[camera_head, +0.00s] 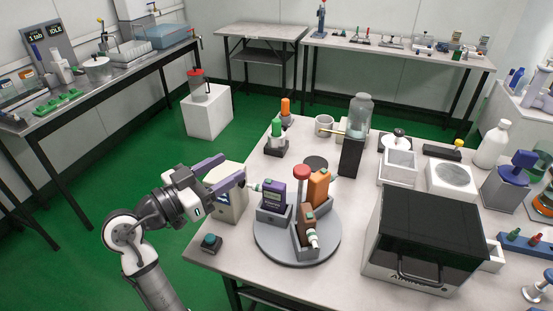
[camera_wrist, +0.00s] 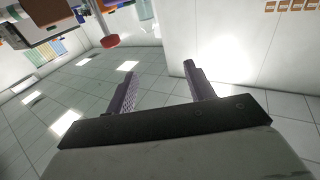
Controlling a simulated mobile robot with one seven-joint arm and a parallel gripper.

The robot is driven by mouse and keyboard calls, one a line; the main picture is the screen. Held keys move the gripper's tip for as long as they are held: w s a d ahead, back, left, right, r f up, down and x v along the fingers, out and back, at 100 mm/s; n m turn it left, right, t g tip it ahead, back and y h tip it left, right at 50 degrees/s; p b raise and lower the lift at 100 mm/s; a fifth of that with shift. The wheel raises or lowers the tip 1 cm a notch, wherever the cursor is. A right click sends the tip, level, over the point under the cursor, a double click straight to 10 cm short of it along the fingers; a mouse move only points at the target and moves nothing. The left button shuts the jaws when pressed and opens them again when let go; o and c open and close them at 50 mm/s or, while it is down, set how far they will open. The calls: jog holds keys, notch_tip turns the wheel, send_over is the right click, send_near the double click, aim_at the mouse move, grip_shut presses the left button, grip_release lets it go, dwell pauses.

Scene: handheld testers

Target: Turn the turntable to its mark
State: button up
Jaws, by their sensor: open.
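The turntable (camera_head: 272,250) is a round grey disc on the near left part of the table. Grey holders on it carry a purple bottle (camera_head: 273,195), an orange box (camera_head: 319,187) and a brown bottle (camera_head: 306,222) that leans. A red round knob (camera_head: 302,171) tops its middle; a red knob also shows in the wrist view (camera_wrist: 110,41). My gripper (camera_head: 244,178) is open, left of the purple bottle and above the table's left edge. In the wrist view my gripper (camera_wrist: 160,85) has nothing between its fingers. I cannot make out the turntable's mark.
A dark-topped box with a handle (camera_head: 413,245) stands right of the turntable. A beige box (camera_head: 229,205) stands below my gripper, and a small dark block with a teal top (camera_head: 210,242) sits at the near left corner. A dark stand (camera_head: 350,157) and glass jar (camera_head: 359,112) are behind.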

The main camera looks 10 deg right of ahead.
aim_at(295, 171)
jog(key=s+d+f+m+g+h, duration=0.1)
jog(key=s+d+m+g, duration=0.2)
jog(key=s+m+g, duration=0.15)
jog(key=shift+n+g, duration=0.45)
jog(key=w+d+p, duration=0.1)
jog(key=d, duration=0.3)
jog(key=d+p, duration=0.2)
jog(key=d, duration=0.3)
jog(key=w+d+p, duration=0.1)
jog(key=d, duration=0.3)
jog(key=shift+w+d+f+p, duration=0.15)
jog(key=shift+w+f+p, duration=0.05)
jog(key=shift+w+p, duration=0.15)
grip_shut()
